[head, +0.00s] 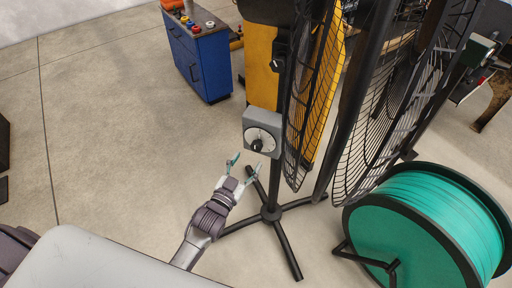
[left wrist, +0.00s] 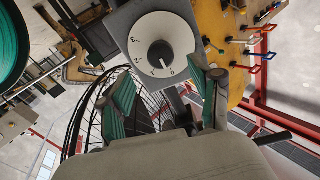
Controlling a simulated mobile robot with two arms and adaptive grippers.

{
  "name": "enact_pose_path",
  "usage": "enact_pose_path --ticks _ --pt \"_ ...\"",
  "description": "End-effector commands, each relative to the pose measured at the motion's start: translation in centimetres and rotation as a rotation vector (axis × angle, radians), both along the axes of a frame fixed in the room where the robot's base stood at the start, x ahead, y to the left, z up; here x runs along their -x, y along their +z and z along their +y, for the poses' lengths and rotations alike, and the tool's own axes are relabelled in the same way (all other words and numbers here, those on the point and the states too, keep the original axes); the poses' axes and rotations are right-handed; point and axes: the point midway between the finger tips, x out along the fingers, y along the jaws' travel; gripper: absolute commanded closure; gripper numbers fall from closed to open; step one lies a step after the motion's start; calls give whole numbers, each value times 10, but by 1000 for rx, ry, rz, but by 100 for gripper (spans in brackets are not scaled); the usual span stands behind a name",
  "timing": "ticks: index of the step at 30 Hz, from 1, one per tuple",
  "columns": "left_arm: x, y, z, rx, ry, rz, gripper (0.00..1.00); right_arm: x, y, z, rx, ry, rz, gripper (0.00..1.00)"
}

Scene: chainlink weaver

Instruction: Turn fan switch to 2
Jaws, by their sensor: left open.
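The fan switch is a grey box (head: 262,123) on the stand of a black fan (head: 375,100). Its white dial (left wrist: 161,30) faces my left gripper and carries the marks 0, 1, 2 and 3. The black knob (left wrist: 160,53) is in the dial's middle, and its pale mark seems to point toward 0. The knob (head: 257,146) also shows in the head view. My left gripper (head: 243,166) is open and empty, just below and left of the dial, apart from it. In the left wrist view its teal fingers (left wrist: 165,90) stand spread below the knob. My right gripper is not in view.
A green cable reel (head: 440,215) stands on the floor right of the fan. The fan's black stand legs (head: 285,250) spread below the switch. A blue cabinet (head: 200,60) stands at the back. The floor to the left is mostly clear.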

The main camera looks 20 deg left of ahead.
Motion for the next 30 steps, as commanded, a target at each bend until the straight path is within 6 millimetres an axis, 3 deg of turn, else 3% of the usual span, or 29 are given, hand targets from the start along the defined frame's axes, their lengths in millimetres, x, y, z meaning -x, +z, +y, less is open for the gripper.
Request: enact_pose_path --ticks 3,9,15,23,30 --pt "-26 0 -4 0 0 -1 36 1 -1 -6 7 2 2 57" --pt "-56 -1 -8 0 0 1 36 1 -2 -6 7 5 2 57" --pt "-68 -1 -10 0 0 2 36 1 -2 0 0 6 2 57" --pt "-69 -1 -10 0 0 2 36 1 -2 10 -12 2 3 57" --pt "-68 -1 -10 0 0 2 74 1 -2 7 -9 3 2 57"
